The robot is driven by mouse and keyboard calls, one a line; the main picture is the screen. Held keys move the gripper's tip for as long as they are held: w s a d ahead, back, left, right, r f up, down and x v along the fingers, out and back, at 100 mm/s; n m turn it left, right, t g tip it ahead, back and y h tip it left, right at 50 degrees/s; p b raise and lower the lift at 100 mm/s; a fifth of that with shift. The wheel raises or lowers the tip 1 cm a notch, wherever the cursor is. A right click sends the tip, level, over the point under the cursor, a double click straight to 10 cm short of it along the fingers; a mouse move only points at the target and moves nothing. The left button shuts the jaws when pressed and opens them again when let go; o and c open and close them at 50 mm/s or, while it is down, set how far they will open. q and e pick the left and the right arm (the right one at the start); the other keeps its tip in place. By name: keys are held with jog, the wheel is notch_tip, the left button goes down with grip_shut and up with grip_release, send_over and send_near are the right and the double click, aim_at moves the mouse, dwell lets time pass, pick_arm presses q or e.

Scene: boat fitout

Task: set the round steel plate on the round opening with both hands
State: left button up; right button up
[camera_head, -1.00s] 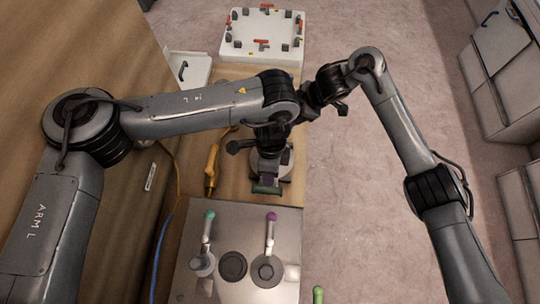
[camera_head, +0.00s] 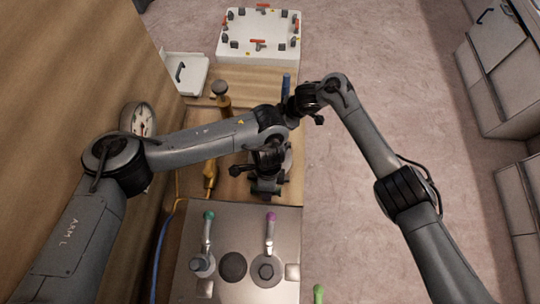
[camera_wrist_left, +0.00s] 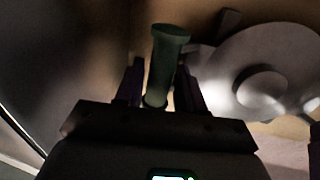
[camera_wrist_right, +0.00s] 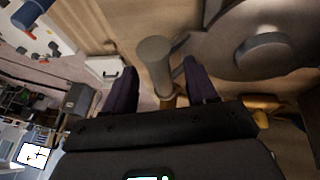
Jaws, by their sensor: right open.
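The round steel plate, a grey disc with a raised round hub, shows at the right of the left wrist view (camera_wrist_left: 285,60) and upper right of the right wrist view (camera_wrist_right: 210,60). In the head view my arms mostly cover it. My left gripper (camera_wrist_left: 162,90) has an upright flanged post (camera_wrist_left: 168,50) between its fingers; whether they press on it is unclear in the dark. My right gripper (camera_wrist_right: 160,85) is open, with a grey flanged post (camera_wrist_right: 153,60) between its fingers, gaps beside it. I cannot make out the round opening.
A metal panel (camera_head: 290,225) with levers and knobs stands in front. A gauge (camera_head: 138,119) is on the wooden wall at left.

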pick_arm(q)
jog(key=shift+s+f, duration=0.1)
jog(key=shift+f, duration=0.35)
pick_arm(e)
jog(key=shift+w+a+f, duration=0.1)
jog(key=shift+f, duration=0.25)
pick_arm(q)
jog(key=shift+c, duration=0.4)
pick_arm(e)
jog(key=shift+c, duration=0.5)
pick_arm(q)
grip_shut()
pick_arm(e)
jog(key=c, duration=0.7)
grip_shut()
pick_arm(q)
jog(key=shift+a, duration=0.1)
jog(key=shift+r, duration=0.1)
pick_arm(e)
jog(key=shift+w+r, duration=0.1)
